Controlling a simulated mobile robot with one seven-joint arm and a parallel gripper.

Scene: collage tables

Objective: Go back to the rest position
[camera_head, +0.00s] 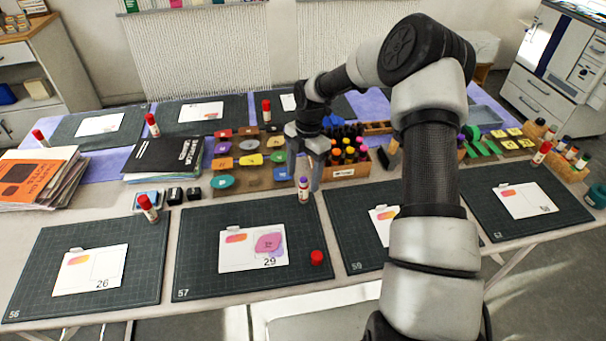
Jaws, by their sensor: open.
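My gripper (314,176) points down over the far right part of the cutting mat marked 57 (200,270). Its jaws are open, and it is above a glue stick with a purple top (303,190) that stands upright there; I cannot tell whether they touch. My arm reaches in from the lower right and hides part of the mat marked 59 and its card. On mat 57 lies a white card marked 29 (235,262), with a pink and purple shape (268,243) on its right side. A red cap (317,257) sits right of the card.
A box of markers (348,170) and a tray of coloured pieces (250,177) stand behind mat 57. Books (165,155) and a magazine pile (40,175) are at left. Other mats hold cards and upright red-capped glue sticks (148,208). The table's front edge is clear.

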